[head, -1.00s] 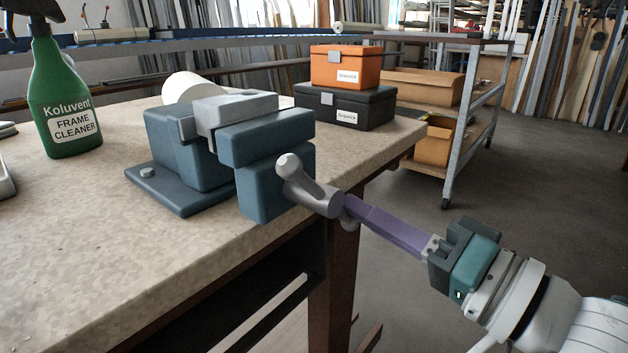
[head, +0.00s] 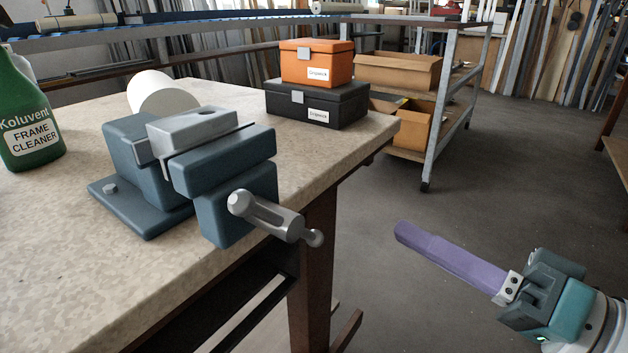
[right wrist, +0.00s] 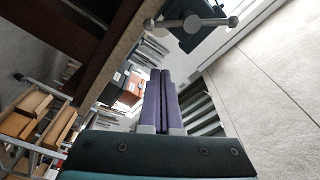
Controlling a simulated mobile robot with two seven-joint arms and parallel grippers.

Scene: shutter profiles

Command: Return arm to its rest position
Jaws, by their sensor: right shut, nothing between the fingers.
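My right gripper (head: 400,232) is at the lower right of the head view, with long purple fingers. They lie together with nothing between them. It is over the floor to the right of the workbench, apart from the vise handle (head: 268,216). The blue-grey vise (head: 222,165) sits at the bench edge. In the right wrist view the shut purple fingers (right wrist: 159,100) point up the picture, and the vise handle (right wrist: 190,22) shows above them. My left gripper is not in view.
The workbench (head: 60,250) fills the left. A green spray bottle (head: 28,125), a white cylinder (head: 160,93), an orange box (head: 317,63) and a black box (head: 316,104) stand on it. A cart with cardboard boxes (head: 398,71) stands behind. The floor (head: 480,200) around my right gripper is clear.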

